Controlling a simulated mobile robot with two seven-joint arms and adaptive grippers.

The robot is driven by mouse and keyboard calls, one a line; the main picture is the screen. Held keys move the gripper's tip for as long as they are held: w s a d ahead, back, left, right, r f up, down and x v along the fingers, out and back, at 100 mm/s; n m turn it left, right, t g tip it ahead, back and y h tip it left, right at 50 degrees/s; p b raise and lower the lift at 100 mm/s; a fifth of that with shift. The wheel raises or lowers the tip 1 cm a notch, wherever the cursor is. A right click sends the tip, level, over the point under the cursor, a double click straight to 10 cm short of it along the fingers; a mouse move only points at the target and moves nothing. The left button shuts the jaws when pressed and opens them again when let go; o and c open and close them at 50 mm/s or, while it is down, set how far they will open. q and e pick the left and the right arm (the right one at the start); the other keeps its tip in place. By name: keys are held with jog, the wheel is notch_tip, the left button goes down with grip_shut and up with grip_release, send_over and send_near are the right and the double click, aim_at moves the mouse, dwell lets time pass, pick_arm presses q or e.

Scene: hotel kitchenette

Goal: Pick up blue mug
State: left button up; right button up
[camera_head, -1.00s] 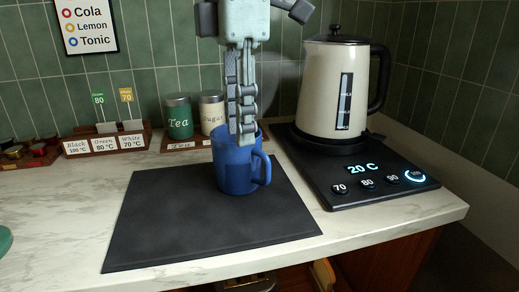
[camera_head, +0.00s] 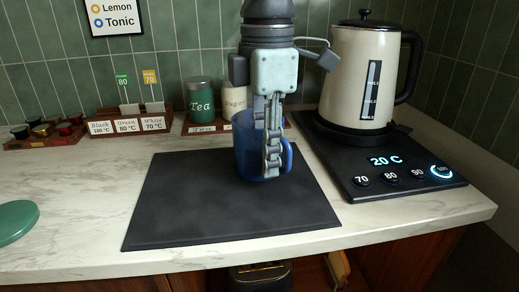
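The blue mug (camera_head: 243,150) stands upright on the black mat (camera_head: 190,210), near its back right part. Its handle (camera_head: 288,157) points to the right. My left gripper (camera_head: 271,165) points straight down at the mug. A jointed finger reaches down in front of the mug's near wall, close to the handle, almost to the base. The other finger is largely hidden behind it, so the gap between them and any contact with the mug cannot be told. My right gripper is not in view.
A cream kettle (camera_head: 358,80) stands on a black heating base (camera_head: 405,178) to the right. Tea (camera_head: 201,103) and sugar (camera_head: 235,97) canisters stand behind the mug. A tea box (camera_head: 128,125) is back left, a green round object (camera_head: 14,222) front left. The mat's front is clear.

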pick_arm(q)
jog(key=c, duration=0.3)
grip_shut()
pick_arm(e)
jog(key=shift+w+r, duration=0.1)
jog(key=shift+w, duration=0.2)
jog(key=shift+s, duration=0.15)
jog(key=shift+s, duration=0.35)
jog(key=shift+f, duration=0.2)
pick_arm(q)
jog(key=shift+r, duration=0.2)
